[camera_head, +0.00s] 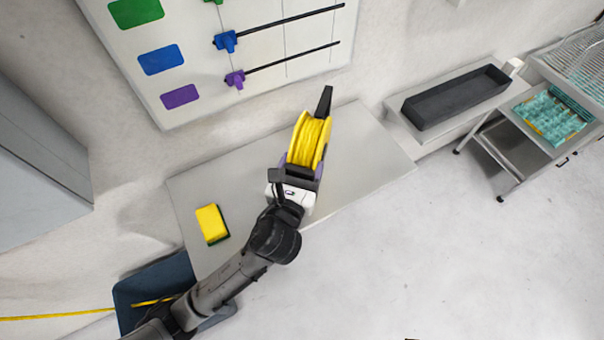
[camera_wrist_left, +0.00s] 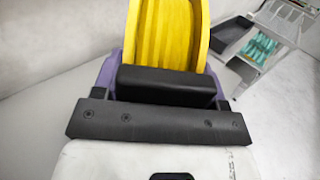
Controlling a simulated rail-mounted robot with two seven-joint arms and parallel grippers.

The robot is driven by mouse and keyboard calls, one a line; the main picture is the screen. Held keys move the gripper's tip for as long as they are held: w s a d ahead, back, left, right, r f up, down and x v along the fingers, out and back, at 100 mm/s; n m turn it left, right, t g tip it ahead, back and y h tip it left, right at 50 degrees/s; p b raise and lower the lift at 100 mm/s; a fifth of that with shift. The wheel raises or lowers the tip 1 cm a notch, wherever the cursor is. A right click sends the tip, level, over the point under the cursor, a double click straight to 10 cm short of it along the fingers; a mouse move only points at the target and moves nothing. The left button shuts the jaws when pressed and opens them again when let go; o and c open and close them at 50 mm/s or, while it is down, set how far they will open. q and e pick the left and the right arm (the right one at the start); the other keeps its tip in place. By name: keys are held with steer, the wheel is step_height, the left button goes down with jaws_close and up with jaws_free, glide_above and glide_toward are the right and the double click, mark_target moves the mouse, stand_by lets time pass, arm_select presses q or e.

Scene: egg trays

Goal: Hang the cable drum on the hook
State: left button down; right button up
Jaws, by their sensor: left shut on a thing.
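The cable drum (camera_head: 310,140) is yellow, with a black handle-like piece (camera_head: 325,101) sticking out at its far end. It is above the grey table in the head view. My left gripper (camera_head: 301,172) is shut on the drum's near end. In the left wrist view, the yellow drum (camera_wrist_left: 167,36) rises beyond the dark gripper parts, with purple pieces at its sides. The grip contact is largely hidden. I cannot make out a hook in either view. My right gripper is not in view.
The grey table (camera_head: 365,165) holds a yellow sponge (camera_head: 211,223). A wall board (camera_head: 190,98) with coloured sliders is behind it. A black tray (camera_head: 455,97) sits on a shelf at right, beside a metal cart (camera_head: 520,155). A dark blue bin (camera_head: 128,300) stands lower left.

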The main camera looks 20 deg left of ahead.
arm_select(q)
step_height(320, 180, down, 3)
steer(key=shift+b, duration=0.75)
steer(key=shift+f, duration=0.2)
steer(key=shift+r, duration=0.1)
steer(key=shift+f, duration=0.2)
steer(key=c, duration=0.5)
jaws_free()
steer(key=shift+f, duration=0.15)
steer(key=shift+c, duration=0.2)
steer(key=o, duration=0.4)
